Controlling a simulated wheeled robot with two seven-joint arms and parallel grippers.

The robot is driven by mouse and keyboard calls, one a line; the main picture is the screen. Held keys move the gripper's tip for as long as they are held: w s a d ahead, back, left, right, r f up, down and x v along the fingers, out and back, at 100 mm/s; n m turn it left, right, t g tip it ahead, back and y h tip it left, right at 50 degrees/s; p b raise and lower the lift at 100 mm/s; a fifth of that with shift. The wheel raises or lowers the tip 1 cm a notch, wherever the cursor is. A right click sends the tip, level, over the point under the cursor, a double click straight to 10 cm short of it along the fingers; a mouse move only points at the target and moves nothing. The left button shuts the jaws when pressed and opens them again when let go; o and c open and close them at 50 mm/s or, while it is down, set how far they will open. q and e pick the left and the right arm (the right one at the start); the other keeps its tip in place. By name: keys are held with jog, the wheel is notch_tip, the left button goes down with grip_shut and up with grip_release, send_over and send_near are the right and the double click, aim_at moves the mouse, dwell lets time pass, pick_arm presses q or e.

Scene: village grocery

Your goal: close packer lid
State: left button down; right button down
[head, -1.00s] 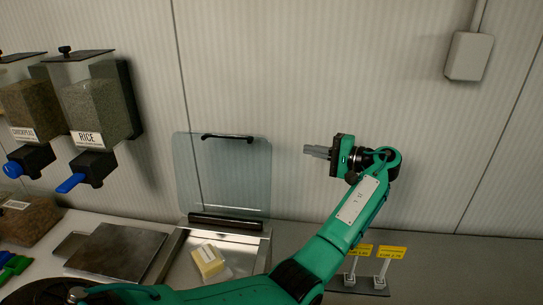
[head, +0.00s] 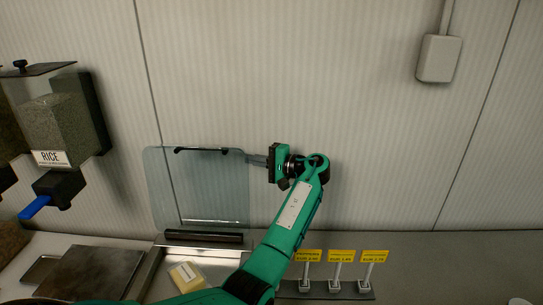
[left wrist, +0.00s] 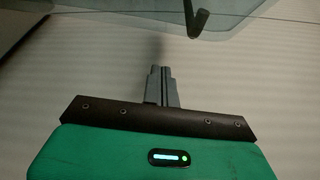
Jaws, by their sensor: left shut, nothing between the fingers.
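The packer lid (head: 200,190) is a clear bluish panel standing upright and open at the back of the packer (head: 150,277). A dark handle (head: 201,150) runs along its top edge, and a dark hinge bar (head: 203,237) lies at its foot. My left gripper (head: 252,159) is shut and empty, with its fingertips at the lid's upper right edge; I cannot tell whether they touch it. In the left wrist view the closed fingers (left wrist: 160,86) point toward the lid's glass (left wrist: 110,22), with the handle (left wrist: 199,22) above right. My right gripper is not in view.
A pale yellow block (head: 187,276) lies in the packer. A metal plate (head: 90,272) lies to its left, below the rice dispenser (head: 60,130). Several yellow price tags (head: 341,255) stand on the counter at right.

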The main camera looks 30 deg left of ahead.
pick_arm(q)
jog(key=s, duration=0.1)
jog(key=s+d+p, duration=0.2)
jog(key=shift+s+r, duration=0.3)
jog(key=shift+r, duration=0.05)
jog(key=shift+d, duration=0.1)
